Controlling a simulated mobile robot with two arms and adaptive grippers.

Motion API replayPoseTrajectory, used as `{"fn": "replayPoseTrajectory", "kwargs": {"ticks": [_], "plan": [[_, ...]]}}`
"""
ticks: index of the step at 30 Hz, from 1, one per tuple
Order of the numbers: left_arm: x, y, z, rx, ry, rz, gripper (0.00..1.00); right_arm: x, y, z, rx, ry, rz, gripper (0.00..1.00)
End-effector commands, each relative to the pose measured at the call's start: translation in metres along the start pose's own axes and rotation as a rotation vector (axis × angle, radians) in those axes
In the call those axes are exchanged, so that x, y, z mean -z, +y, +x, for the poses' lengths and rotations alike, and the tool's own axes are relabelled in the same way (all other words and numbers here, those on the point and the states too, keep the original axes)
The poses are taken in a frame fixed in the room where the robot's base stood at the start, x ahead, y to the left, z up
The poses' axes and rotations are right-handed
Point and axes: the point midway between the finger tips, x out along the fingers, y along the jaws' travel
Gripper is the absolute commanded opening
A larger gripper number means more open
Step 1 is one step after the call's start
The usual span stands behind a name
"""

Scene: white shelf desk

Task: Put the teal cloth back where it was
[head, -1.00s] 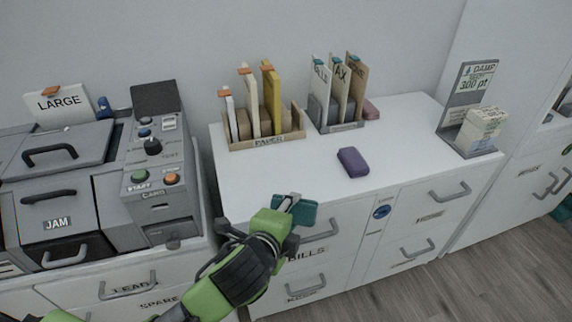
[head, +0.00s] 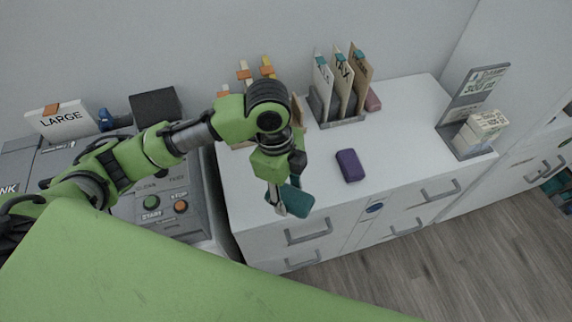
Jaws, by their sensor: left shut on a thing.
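The teal cloth (head: 296,202) is in my left gripper (head: 279,200), at the front left edge of the white desk top. The gripper points down and is shut on the cloth, which hangs tilted beside the fingers. I cannot tell whether the cloth touches the desk. My left arm reaches in from the left and hides part of the paper rack. My right gripper is not in view.
A purple block (head: 350,165) lies on the white desk (head: 392,140). A file rack (head: 340,119) with a pinkish block (head: 373,100) beside it stands at the back. A card stand (head: 468,130) is at the right. A grey machine (head: 180,222) is at the left.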

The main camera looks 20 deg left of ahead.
Motion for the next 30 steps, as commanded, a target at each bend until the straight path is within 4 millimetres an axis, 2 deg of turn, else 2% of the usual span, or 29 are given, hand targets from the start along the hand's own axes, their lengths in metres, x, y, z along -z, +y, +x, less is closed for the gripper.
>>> {"fn": "replayPoseTrajectory", "kwargs": {"ticks": [11,15,21,26,30], "plan": [[-0.052,-0.074,0.03,0.0,0.0,-0.007,0.25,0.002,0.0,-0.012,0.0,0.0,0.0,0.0],[-0.066,-0.092,0.057,-0.001,0.001,-0.005,0.25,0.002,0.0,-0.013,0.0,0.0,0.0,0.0],[-0.078,-0.107,0.076,0.002,0.0,-0.002,0.25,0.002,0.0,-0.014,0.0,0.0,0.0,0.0],[-0.083,-0.113,0.084,0.002,0.0,-0.001,0.25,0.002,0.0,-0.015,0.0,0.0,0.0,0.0],[-0.086,-0.112,0.103,0.0,0.001,-0.001,0.25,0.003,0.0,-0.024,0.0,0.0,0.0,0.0]]}}
